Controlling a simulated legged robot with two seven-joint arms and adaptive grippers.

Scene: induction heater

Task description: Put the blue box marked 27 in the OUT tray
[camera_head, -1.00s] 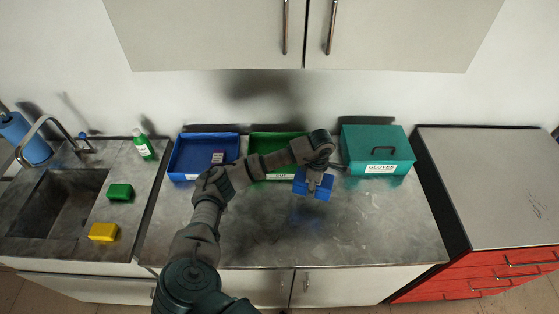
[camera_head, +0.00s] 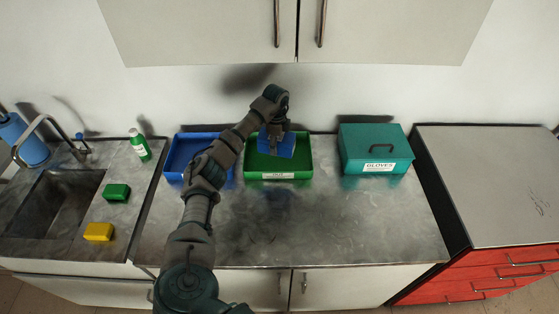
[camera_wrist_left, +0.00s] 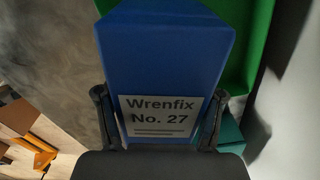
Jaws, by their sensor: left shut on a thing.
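The blue box (camera_head: 279,147) shows a label "Wrenfix No. 27" in the left wrist view (camera_wrist_left: 165,50). My left gripper (camera_head: 275,132) is shut on it, with one finger on each side of the box in the left wrist view (camera_wrist_left: 158,115). In the head view the box is over the green tray (camera_head: 299,174), whose front label is too small to read surely. I cannot tell whether the box touches the tray floor. My right gripper is not in view.
A blue tray (camera_head: 172,165) stands left of the green tray, partly behind my arm. A teal box labelled GLOVES (camera_head: 376,143) stands to the right. A green bottle (camera_head: 140,145), a green block (camera_head: 117,192) and a yellow block (camera_head: 99,231) are by the sink. The front counter is clear.

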